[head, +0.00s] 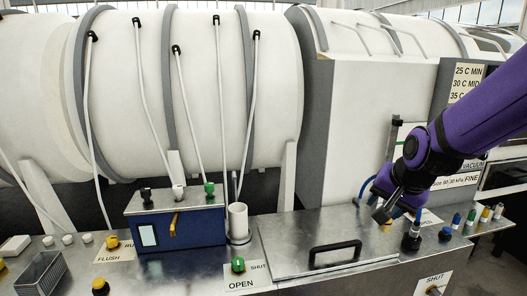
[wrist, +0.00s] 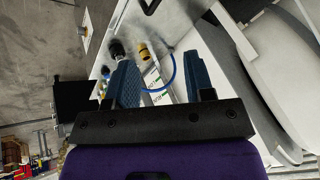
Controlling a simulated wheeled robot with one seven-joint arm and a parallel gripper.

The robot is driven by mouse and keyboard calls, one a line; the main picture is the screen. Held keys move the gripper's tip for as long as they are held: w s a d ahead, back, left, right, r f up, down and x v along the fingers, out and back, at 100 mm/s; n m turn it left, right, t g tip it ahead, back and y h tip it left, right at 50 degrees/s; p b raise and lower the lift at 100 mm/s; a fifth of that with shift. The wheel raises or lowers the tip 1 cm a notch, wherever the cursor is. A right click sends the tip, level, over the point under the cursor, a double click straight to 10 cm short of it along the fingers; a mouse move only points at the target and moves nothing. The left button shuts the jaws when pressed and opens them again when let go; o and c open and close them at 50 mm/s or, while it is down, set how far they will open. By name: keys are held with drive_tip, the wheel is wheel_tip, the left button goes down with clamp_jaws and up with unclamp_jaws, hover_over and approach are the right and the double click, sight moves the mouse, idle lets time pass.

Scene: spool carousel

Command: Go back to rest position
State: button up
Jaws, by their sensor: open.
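My purple arm comes in from the right in the head view. Beyond the fingers are a blue hose (wrist: 172,75), a yellow fitting (wrist: 145,50) and a label with lettering. In the head view, part of the blue hose shows behind the gripper. The task names no other object.
A metal lid with a black handle (head: 335,254) lies left of the gripper. A blue box (head: 180,228) with valves and a white tube (head: 238,221) stand further left. Several coloured plugs (head: 484,215) stand at right. Large white cylinders (head: 130,90) rise behind the bench.

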drive_tip(key=s+d+r+n, duration=0.2)
drive_tip(key=s+r, duration=0.3)
drive_tip(key=s, duration=0.5)
drive_tip(key=s+d+r+n, duration=0.1)
drive_tip(key=s+r+n, duration=0.3)
drive_tip(key=s, duration=0.6)
wheel_tip(320, 180, up, 2)
drive_tip(key=shift+d+r+n+g+h, duration=0.15)
drive_tip(key=shift+d+n+g+h, duration=0.15)
drive_tip(key=shift+d+n+h, duration=0.1)
drive_tip(key=shift+s, duration=0.1)
